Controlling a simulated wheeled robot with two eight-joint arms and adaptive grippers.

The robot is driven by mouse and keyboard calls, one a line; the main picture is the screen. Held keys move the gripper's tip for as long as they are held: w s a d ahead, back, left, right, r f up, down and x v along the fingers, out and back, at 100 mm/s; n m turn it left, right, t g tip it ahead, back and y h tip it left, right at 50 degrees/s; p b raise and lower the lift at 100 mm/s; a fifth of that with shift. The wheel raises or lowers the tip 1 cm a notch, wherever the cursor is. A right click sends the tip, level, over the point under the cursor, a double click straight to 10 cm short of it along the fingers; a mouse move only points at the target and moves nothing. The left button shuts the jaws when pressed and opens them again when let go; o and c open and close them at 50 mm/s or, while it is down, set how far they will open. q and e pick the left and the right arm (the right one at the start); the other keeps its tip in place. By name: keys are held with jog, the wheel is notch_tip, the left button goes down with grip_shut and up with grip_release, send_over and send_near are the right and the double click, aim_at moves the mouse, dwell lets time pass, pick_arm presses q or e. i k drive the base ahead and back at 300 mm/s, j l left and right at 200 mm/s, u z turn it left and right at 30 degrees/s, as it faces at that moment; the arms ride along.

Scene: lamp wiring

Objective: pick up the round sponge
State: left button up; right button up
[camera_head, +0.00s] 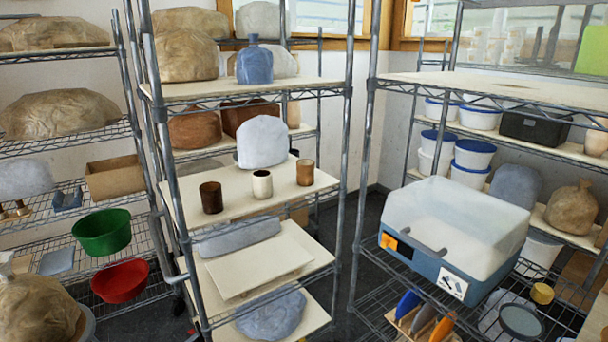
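A small yellow rounded object (542,293) sits on the lower wire shelf at the right, just right of the lidded bin. It may be the round sponge, but it is too small to be sure. Neither of my grippers is in this view.
A blue bin with a clear lid (455,235) fills much of the right rack. A dark round dish (521,321) lies in front of the yellow object. A wooden holder with colored discs (408,304) stands left of it. Metal rack posts (364,165) stand between the shelves.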

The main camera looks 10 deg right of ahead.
aim_at(541, 293)
jog(key=z, duration=1.9)
